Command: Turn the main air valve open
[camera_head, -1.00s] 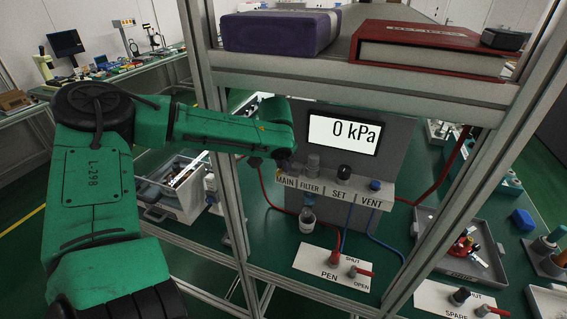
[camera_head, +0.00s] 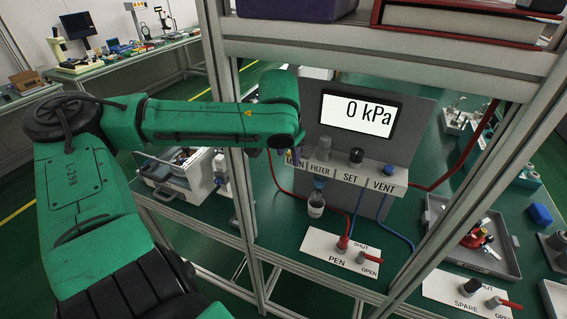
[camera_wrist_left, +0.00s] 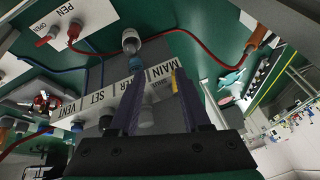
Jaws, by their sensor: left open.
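The air panel (camera_head: 410,128) has a display (camera_head: 360,114) reading 0 kPa. Below it, a label strip (camera_head: 345,172) reads FILTER, SET and VENT; its MAIN end is partly covered by my left arm. In the left wrist view the MAIN label (camera_wrist_left: 160,72) shows beside a small yellow part (camera_wrist_left: 175,82), perhaps the main valve's handle, mostly hidden by a finger. My left gripper (camera_wrist_left: 155,98) is open, its two purple fingers pointing at the MAIN end. In the head view it is largely hidden behind my wrist. I cannot tell whether it touches the valve. My right gripper is not in view.
Metal frame posts (camera_head: 228,130) and a shelf (camera_head: 380,45) bound the opening around the panel. A clear bottle (camera_head: 316,204) hangs under the strip. Red and blue hoses run to the PEN valve plate (camera_head: 340,248). A grey tray (camera_head: 470,238) lies right.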

